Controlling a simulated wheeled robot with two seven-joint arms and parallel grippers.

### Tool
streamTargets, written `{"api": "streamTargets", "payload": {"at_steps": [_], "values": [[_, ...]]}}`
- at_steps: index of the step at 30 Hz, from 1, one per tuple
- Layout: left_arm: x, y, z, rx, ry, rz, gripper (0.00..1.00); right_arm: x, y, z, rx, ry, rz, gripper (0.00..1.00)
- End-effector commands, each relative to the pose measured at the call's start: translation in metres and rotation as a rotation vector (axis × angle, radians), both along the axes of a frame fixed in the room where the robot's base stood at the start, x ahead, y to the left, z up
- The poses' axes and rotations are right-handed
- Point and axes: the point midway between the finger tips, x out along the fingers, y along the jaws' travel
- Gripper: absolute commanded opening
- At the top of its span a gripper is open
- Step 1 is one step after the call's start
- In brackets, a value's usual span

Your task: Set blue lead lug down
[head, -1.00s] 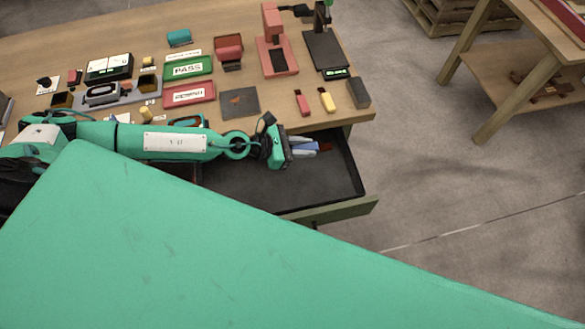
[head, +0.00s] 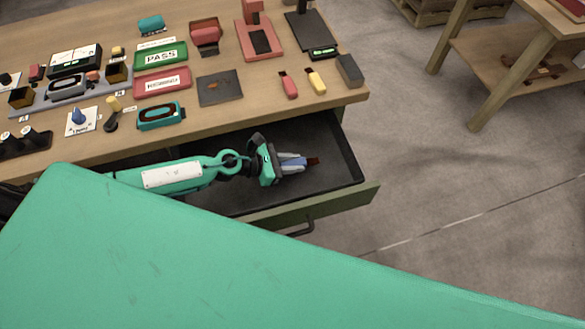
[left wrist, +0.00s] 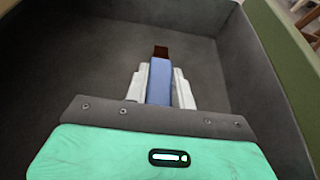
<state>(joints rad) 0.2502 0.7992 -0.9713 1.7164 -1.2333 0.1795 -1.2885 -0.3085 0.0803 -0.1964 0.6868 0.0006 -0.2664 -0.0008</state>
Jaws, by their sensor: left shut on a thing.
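The blue lead lug (left wrist: 159,82) is a blue block with a dark red-brown tip. My left gripper (left wrist: 160,86) is shut on it, with a pale finger along each side, and the tip points away from the palm. In the head view, the left gripper (head: 292,162) and the blue lug (head: 297,161) are over the open drawer (head: 344,177) at the table's front. I cannot tell whether the lug touches the drawer floor. My right gripper is not in view.
The drawer is dark-lined and looks otherwise empty, with walls around the gripper. On the table (head: 217,115) above lie a red lug (head: 288,85), a yellow lug (head: 316,81) and a dark block (head: 349,71). A green panel of mine hides the lower view.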

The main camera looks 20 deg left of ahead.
Motion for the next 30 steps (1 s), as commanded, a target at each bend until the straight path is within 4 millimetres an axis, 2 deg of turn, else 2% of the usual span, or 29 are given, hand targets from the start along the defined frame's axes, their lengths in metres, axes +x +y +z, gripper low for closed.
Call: {"api": "streamTargets", "payload": {"at_steps": [1, 3, 17, 18, 21, 30], "values": [[-0.001, 0.000, -0.013, -0.001, 0.003, 0.002, 0.00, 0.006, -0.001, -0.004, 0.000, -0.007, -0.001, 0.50], [0.000, 0.000, -0.018, -0.002, 0.001, 0.002, 0.00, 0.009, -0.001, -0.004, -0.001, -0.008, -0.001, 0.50], [0.000, 0.000, -0.023, 0.000, 0.000, 0.001, 0.00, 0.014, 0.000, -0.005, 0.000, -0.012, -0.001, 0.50], [0.000, 0.000, -0.023, 0.000, 0.000, 0.001, 0.27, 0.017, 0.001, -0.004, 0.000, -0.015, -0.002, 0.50], [0.000, 0.000, -0.022, 0.000, 0.000, 0.001, 0.47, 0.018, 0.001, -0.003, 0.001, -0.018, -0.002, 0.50], [0.000, 0.000, -0.021, 0.001, -0.001, 0.001, 0.47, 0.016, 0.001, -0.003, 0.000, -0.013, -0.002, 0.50]]}}
